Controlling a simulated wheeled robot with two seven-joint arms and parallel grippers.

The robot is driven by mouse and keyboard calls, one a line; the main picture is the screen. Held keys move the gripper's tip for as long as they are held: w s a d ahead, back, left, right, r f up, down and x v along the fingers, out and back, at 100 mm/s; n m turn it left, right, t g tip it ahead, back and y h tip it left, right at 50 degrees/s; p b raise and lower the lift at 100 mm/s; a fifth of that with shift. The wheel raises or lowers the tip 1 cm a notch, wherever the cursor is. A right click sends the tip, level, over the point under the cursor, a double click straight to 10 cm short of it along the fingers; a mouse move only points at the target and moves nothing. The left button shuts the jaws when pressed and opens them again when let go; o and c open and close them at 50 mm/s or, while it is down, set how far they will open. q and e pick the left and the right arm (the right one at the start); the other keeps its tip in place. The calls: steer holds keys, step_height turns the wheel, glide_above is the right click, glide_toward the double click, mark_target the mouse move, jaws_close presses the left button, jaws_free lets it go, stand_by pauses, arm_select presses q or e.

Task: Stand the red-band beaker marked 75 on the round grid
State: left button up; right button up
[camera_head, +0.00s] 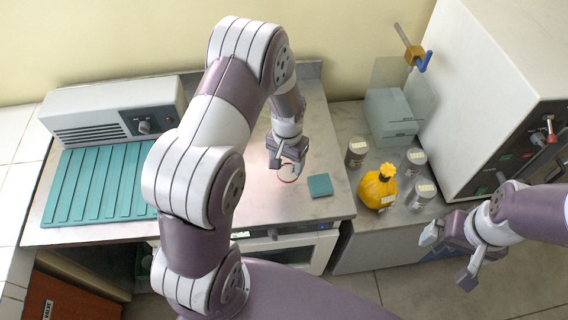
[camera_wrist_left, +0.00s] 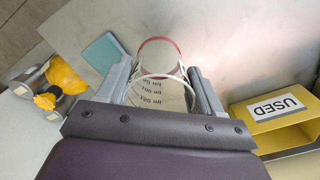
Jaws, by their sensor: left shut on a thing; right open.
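My left gripper (camera_head: 286,158) is shut on a clear glass beaker (camera_head: 289,173) with a red band, over the grey bench top. In the left wrist view the beaker (camera_wrist_left: 160,82) sits between the two fingers, its red band at the far end. Small dark marks show on the glass, but I cannot read a 75. I cannot tell whether the beaker touches the bench. My right gripper (camera_head: 447,258) is open and empty at the lower right, in front of the right-hand bench. I cannot make out a round grid in either view.
A teal square pad (camera_head: 320,185) lies right of the beaker. A yellow bottle (camera_head: 379,187) and several labelled jars (camera_head: 356,152) stand on the right bench beside a large white cabinet (camera_head: 490,80). A ribbed teal mat (camera_head: 97,186) lies left. The wrist view shows a yellow USED box (camera_wrist_left: 240,120).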

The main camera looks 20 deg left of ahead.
mark_target(284, 169)
arm_select(q)
steer(key=shift+w+a+f, duration=0.15)
steer(key=shift+a+f, duration=0.1)
steer(key=shift+a, duration=0.15)
steer(key=shift+a+f, duration=0.1)
steer(key=shift+f, duration=0.25)
step_height(284, 169, down, 3)
steer(key=shift+r+p, duration=0.1)
steer(key=shift+p, duration=0.55)
steer(key=shift+f, duration=0.35)
steer(key=shift+f, duration=0.1)
steer(key=o, duration=1.1)
